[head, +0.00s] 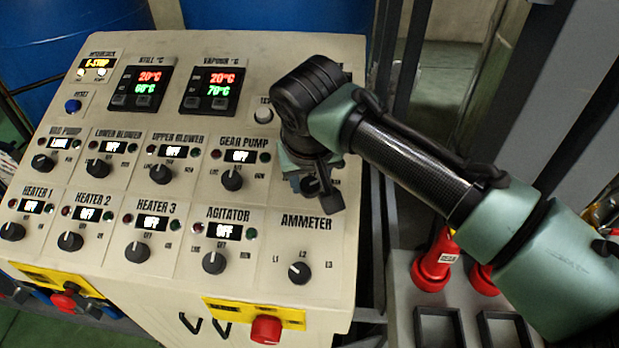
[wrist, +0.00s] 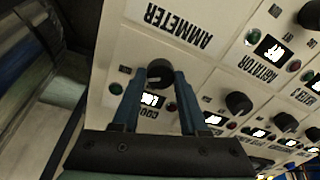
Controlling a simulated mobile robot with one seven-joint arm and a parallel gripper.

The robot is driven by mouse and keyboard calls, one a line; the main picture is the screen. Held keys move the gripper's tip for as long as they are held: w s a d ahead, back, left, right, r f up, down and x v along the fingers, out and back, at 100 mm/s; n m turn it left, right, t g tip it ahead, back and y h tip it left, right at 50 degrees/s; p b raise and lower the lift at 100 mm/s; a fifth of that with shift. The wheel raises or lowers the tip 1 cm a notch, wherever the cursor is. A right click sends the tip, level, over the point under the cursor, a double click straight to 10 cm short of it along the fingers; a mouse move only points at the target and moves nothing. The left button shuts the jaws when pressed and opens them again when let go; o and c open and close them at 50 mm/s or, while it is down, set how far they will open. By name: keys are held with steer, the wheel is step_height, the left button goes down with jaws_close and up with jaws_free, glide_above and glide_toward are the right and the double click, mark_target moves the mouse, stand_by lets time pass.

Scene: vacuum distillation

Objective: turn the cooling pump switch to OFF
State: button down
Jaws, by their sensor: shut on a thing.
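The cooling pump switch is a black round knob (wrist: 158,70) on the cream control panel (wrist: 118,32). In the wrist view, upside down, it sits between the two blue fingers of my gripper (wrist: 160,77), which is shut on it. A partly covered label beginning "COO" and a small lit display (wrist: 152,100) lie between the fingers; I cannot read the display surely. In the head view, my gripper (head: 313,182) reaches down onto the panel's right side, right of the gear pump knob (head: 232,180). It hides the switch's label and display and most of the knob (head: 309,186).
The ammeter knob (head: 301,273) lies just below the switch in the head view, and the agitator knob (head: 214,262) lies lower left. A red emergency button (head: 266,330) sits on the panel's front edge. A grey bench with red-topped items (head: 436,262) stands at right.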

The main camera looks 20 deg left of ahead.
steer(key=shift+n, duration=0.3)
steer(key=n+p, duration=0.1)
steer(key=n, duration=0.4)
steer(key=shift+a, duration=0.1)
steer(key=n, duration=0.6)
steer(key=shift+g, duration=0.3)
steer(key=shift+s, duration=0.1)
stand_by(0.3)
steer(key=shift+c, duration=2.2)
jaws_free()
steer(key=b+v, duration=0.2)
steer(key=v, duration=1.1)
steer(key=shift+a+b, duration=0.15)
steer(key=shift+b, duration=0.25)
